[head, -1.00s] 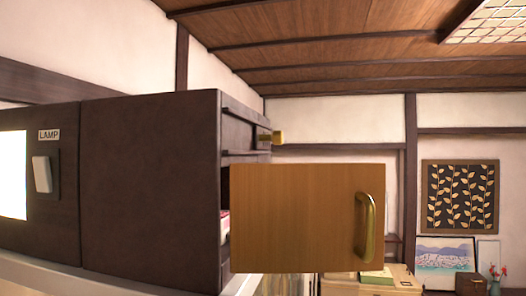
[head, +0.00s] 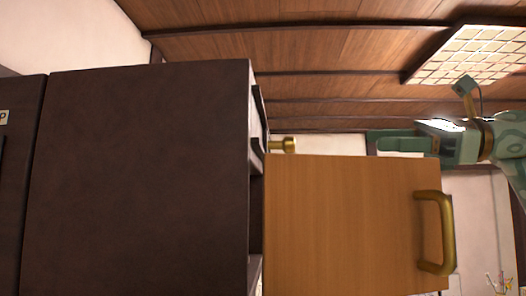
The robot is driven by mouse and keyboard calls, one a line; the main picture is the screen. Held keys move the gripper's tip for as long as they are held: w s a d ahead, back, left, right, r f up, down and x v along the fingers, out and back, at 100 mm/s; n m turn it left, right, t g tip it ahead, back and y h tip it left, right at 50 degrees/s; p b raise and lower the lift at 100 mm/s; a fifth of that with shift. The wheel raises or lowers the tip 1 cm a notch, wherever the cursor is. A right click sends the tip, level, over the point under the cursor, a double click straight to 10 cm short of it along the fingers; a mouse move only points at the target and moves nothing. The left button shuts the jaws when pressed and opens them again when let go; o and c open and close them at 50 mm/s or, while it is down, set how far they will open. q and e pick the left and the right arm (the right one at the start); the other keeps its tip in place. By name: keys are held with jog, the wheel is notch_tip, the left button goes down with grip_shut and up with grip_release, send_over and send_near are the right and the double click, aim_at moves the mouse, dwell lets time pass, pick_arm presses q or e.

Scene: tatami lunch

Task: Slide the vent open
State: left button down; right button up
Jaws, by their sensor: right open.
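A small brass knob (head: 283,145) sticks out from the front face of the dark brown cabinet (head: 140,180), seen edge-on. I cannot make out the vent's opening from this angle or tell whether the knob belongs to it. My green right gripper (head: 385,143) is at the right, above the top edge of the wooden door. Its fingers point left toward the knob, with a clear gap in the picture between them. It is open and holds nothing I can see. My left gripper is not in view.
The wooden door (head: 340,220) stands swung out from the cabinet, below the knob, with a brass handle (head: 447,235) near its right edge. A lit ceiling panel (head: 470,55) is at the upper right. The space between knob and right gripper looks clear.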

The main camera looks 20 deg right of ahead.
aim_at(291, 145)
jog(key=shift+n, duration=0.4)
jog(key=shift+s+a+f+p+x, duration=0.15)
jog(key=shift+p+x, duration=0.35)
jog(key=shift+x, duration=2.05)
jog(key=shift+s+a+f+p+x, duration=0.15)
jog(key=shift+p+x, duration=0.3)
jog(key=shift+x, duration=2.1)
jog(key=shift+s+f+p+x, duration=0.2)
jog(key=shift+p+x, duration=0.3)
jog(key=shift+x, duration=2.1)
